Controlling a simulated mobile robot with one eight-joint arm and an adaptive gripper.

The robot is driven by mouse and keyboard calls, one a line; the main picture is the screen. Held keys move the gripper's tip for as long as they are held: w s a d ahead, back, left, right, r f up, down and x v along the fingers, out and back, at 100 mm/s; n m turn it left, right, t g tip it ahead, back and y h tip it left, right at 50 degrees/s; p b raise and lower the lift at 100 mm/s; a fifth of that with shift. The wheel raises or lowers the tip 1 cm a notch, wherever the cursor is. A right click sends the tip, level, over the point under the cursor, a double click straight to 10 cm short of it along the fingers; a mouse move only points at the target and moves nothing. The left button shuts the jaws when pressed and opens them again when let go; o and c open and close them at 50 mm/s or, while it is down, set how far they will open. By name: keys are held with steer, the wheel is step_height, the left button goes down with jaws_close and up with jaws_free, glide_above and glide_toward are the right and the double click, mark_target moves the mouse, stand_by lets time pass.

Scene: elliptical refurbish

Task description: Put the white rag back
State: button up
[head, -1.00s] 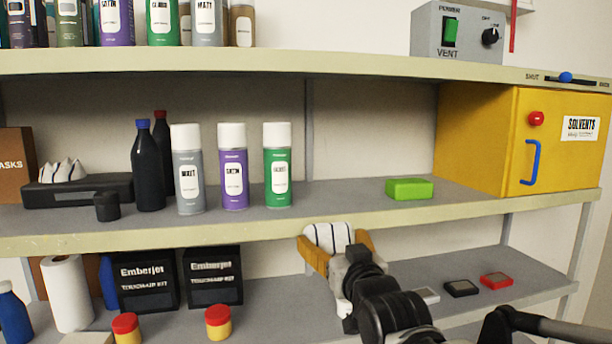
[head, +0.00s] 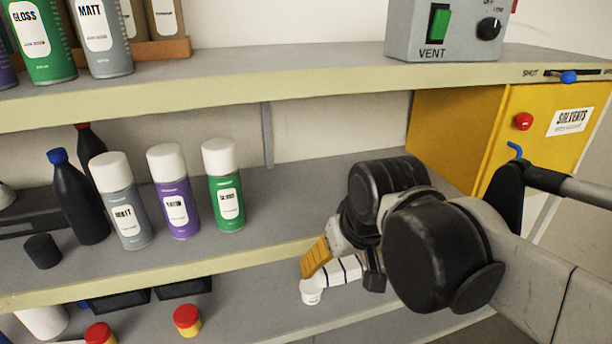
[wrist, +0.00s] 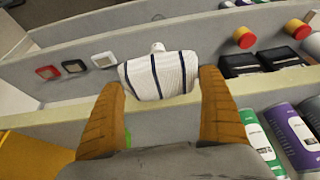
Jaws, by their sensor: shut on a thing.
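The white rag (head: 340,271) with dark stripes is in my gripper (head: 322,262), in front of the middle shelf's edge and above the lower shelf in the head view. In the wrist view the rag (wrist: 158,75) lies between the two orange fingertips of my gripper (wrist: 160,82), which are shut on it. My arm covers part of the rag and the far finger in the head view. A small white piece (wrist: 158,47) shows just beyond the rag; I cannot tell whether it belongs to it.
Grey, purple and green spray cans (head: 228,190) stand on the middle shelf, beside dark bottles (head: 75,200). A yellow solvents cabinet (head: 450,130) is at right. Red-and-yellow jars (head: 187,319) and black boxes (wrist: 243,64) stand on the lower shelf. The top shelf (head: 300,80) runs above.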

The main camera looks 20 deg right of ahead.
steer(key=shift+s+d+r, duration=0.1)
steer(key=shift+s+r, duration=0.3)
steer(key=shift+r, duration=0.1)
steer(key=shift+s+g, duration=0.25)
steer(key=shift+g, duration=0.05)
